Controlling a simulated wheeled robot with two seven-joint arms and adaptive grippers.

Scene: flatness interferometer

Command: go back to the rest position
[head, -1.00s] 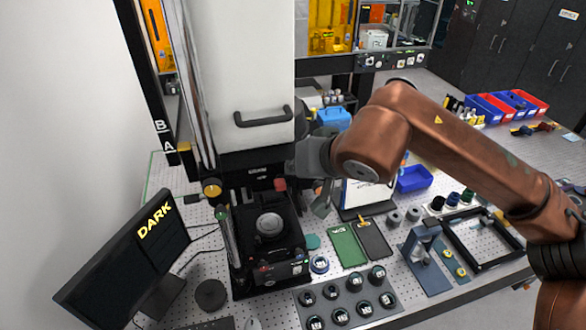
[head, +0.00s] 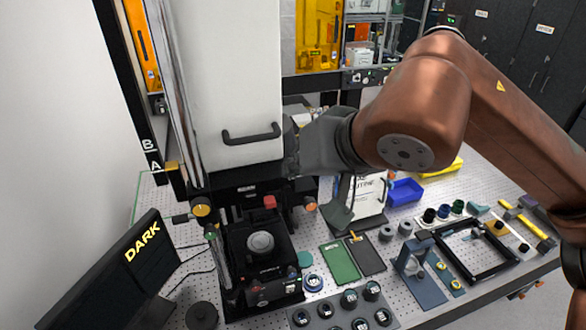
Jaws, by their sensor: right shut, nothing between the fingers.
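My right arm reaches in from the right. My left gripper is not in the head view.
The black stage (head: 262,243) stands under the housing, with a monitor (head: 120,270) reading DARK at left. A green mat (head: 339,263), black mat (head: 366,255), black frame (head: 475,250), blue bin (head: 404,192) and a tray of round parts (head: 318,311) crowd the bench.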

